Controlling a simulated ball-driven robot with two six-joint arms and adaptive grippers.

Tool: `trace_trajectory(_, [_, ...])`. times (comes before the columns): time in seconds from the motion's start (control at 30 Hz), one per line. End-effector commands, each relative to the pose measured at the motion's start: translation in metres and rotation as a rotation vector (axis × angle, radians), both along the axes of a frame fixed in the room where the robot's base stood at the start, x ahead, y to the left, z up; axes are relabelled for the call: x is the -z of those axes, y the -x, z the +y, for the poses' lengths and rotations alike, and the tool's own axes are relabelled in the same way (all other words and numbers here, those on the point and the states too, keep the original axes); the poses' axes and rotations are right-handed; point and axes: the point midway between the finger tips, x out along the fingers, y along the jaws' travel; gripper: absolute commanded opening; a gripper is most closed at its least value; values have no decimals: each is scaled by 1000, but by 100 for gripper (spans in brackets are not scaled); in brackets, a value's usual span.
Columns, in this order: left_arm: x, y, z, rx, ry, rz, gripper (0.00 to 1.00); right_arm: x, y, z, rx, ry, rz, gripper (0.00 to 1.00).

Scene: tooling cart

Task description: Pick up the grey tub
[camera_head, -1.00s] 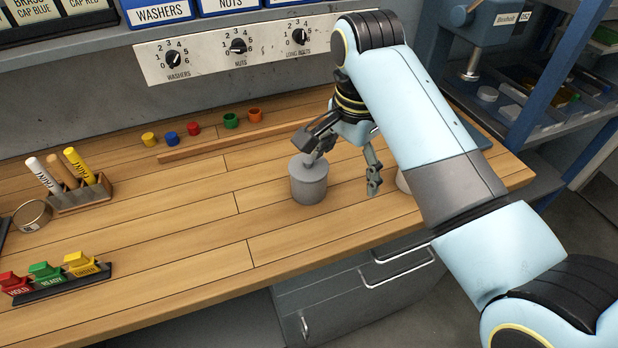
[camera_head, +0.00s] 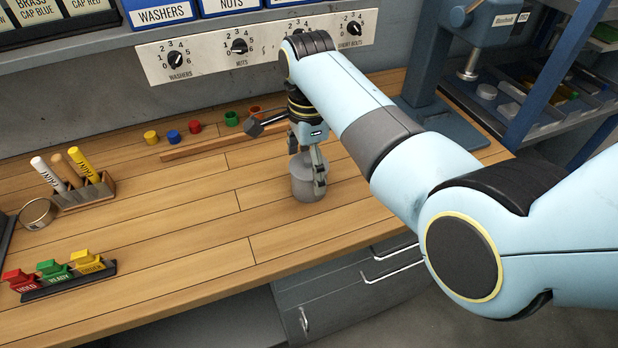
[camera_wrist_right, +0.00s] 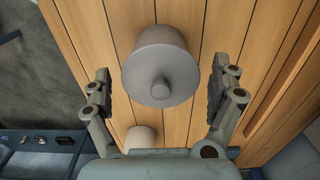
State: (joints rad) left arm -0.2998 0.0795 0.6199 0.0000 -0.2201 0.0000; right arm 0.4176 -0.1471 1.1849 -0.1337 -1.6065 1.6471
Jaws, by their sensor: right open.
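The grey tub (camera_head: 303,187) stands upright on the wooden bench top in the head view, near the bench's middle. In the right wrist view the tub (camera_wrist_right: 160,72) shows its round lid with a small knob, between and a little beyond my fingers. My right gripper (camera_head: 306,168) points down over the tub, its fingers close around the tub's upper part in the head view. In the right wrist view the right gripper (camera_wrist_right: 160,88) is open, with a gap on both sides of the tub. My left gripper is in neither view.
A pale round item (camera_wrist_right: 141,138) stands near the tub in the wrist view. Several coloured caps (camera_head: 195,127) line the back by a wooden strip (camera_head: 205,149). A marker holder (camera_head: 85,193) and a coloured sign rack (camera_head: 70,280) are at left. The front middle of the bench is clear.

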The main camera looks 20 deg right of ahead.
Motion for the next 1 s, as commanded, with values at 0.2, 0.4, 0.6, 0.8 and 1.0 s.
trace_trajectory(0.2, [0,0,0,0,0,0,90,15,0,-1,0,1,-1,93])
trace_trajectory(0.4, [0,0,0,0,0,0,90,15,0,-1,0,1,-1,86])
trace_trajectory(0.6, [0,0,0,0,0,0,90,15,0,-1,0,1,-1,60])
trace_trajectory(0.8, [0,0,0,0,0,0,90,15,0,-1,0,1,-1,40])
trace_trajectory(1.0, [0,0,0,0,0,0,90,15,0,-1,0,1,-1,34])
